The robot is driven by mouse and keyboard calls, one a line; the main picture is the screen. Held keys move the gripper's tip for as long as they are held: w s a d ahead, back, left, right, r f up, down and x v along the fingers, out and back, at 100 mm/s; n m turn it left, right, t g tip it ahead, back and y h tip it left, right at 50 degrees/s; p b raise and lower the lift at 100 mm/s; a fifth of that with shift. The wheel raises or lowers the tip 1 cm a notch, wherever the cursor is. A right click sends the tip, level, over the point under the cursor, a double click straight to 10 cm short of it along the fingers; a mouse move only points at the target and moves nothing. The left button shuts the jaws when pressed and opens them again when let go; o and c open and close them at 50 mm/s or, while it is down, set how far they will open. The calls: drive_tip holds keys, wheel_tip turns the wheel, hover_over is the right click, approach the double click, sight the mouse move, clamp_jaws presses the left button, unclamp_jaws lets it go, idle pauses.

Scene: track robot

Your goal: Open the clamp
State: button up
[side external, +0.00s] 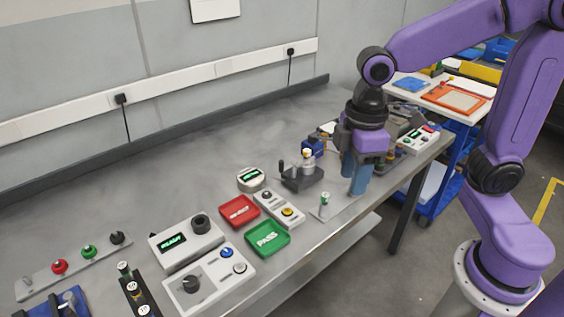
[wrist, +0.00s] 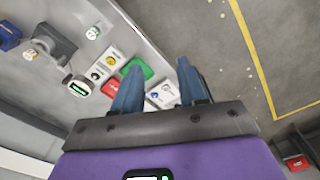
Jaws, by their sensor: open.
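A dark grey block with a small upright black handle, which looks like the clamp (side external: 301,180), stands on the bench left of my gripper. A piece with a pale, yellowish top rises from it; I cannot tell whether the clamp holds it. The clamp also shows at the upper left of the wrist view (wrist: 58,42). My gripper (side external: 355,188) points down over the bench's front edge, right of the clamp and apart from it. Its two blue fingers (wrist: 160,68) are spread with nothing between them in the wrist view.
A small white vial (side external: 325,199) stands close to my fingers. A red tray (side external: 239,211) and a green tray (side external: 267,238) lie to the left, with control boxes around them. A blue object (side external: 313,147) sits behind the clamp. More devices (side external: 418,139) stand right of my gripper.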

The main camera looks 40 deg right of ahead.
drive_tip(key=w+a+r, duration=0.1)
drive_tip(key=w, duration=1)
drive_tip(key=m, duration=0.1)
approach(281, 161)
wheel_tip(281, 161, down, 10)
drive_tip(key=shift+w+a+f, duration=0.1)
drive_tip(key=shift+a, duration=0.05)
drive_tip(key=shift+c, duration=0.3)
